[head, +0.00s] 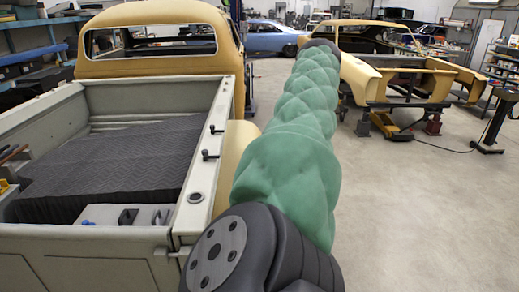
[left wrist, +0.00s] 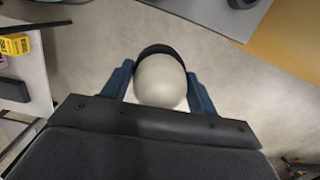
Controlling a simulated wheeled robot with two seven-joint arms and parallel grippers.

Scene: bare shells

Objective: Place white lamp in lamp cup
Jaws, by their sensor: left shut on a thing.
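In the left wrist view my left gripper (left wrist: 160,70) has its two blue fingers shut on the sides of the white lamp (left wrist: 161,87), a smooth rounded white body. A dark curved band shows along the lamp's far edge; I cannot tell whether it is part of the lamp or a thing behind it. In the head view a round ring-shaped fitting (head: 195,197) sits on the truck bed's side rail; I cannot tell whether it is the lamp cup. Neither the lamp nor my grippers can be made out in the head view, where my green arm covers the middle.
A pickup bed (head: 35,231) with a dark quilted pad (head: 110,165) stands at left, with small items in a grey tray (head: 125,215). A yellow car shell (head: 400,75) is on stands beyond. The floor (head: 430,205) at right is clear.

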